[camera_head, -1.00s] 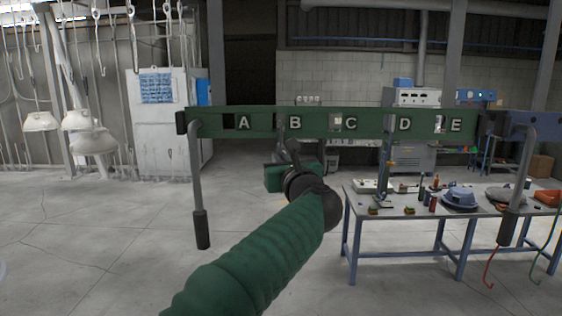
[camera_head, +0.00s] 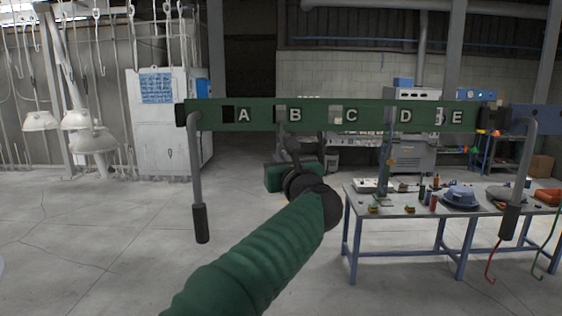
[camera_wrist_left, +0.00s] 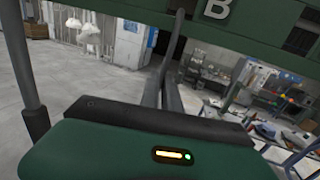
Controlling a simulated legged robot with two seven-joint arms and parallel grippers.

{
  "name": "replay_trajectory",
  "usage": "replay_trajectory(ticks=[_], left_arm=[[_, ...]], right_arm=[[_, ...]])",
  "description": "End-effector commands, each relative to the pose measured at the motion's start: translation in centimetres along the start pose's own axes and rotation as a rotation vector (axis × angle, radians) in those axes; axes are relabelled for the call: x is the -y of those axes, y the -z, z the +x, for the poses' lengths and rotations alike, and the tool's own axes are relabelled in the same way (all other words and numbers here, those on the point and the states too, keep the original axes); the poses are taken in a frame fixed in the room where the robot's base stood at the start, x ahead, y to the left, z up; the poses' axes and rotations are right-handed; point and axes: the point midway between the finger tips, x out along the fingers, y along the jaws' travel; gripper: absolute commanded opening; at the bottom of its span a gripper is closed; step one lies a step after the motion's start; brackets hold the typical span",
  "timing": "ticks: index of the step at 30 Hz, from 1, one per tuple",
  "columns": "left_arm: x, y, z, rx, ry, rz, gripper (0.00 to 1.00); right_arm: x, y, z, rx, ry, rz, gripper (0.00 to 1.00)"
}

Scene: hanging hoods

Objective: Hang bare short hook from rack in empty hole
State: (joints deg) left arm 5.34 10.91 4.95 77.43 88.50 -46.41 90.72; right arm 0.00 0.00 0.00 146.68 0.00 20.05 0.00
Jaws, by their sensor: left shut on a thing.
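A green rack beam (camera_head: 315,118) with letters A to E and square holes crosses the head view. The hole left of A (camera_head: 228,114) looks dark and empty. A bluish-grey hook with a yellow mark (camera_head: 388,155) hangs at the hole beside D. My left gripper (camera_head: 293,155) is below the beam near B, shut on a thin grey rod, seemingly the short hook. In the left wrist view the grey rod (camera_wrist_left: 176,38) rises from between the fingers to the beam (camera_wrist_left: 130,28), left of letter B. Whether its tip is in a hole cannot be told. My right gripper is out of view.
Grey bars with black grips hang down at the beam's left (camera_head: 200,222) and right (camera_head: 511,222) ends. A blue-legged table (camera_head: 400,220) with tools and several small parts stands at the right. The floor at the left is open.

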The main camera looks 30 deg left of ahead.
Motion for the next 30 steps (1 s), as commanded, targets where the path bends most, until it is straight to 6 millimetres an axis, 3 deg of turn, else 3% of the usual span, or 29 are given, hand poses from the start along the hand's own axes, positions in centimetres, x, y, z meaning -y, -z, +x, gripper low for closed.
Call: replay_trajectory(ticks=[7, 8, 13, 23, 26, 30], left_arm=[[0.0, 0.0, 0.0, 0.0, 0.0, 0.0, 0.0], [0.0, 0.0, 0.0, 0.0, 0.0, 0.0, 0.1], [0.0, 0.0, 0.0, 0.0, 0.0, 0.0, 0.32], [0.0, 0.2, -0.3, 0.0, 0.001, 0.0, 0.32], [0.1, 0.4, -1.5, 0.001, 0.003, -0.002, 0.32], [0.1, 0.7, -5.0, 0.003, 0.005, -0.003, 0.32]], right_arm=[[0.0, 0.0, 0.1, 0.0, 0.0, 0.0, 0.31], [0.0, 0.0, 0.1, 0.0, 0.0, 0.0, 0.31], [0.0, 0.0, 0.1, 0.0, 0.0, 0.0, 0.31], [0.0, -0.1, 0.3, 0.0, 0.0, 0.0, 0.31], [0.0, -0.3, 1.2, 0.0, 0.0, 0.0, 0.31], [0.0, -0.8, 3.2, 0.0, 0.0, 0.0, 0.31]])
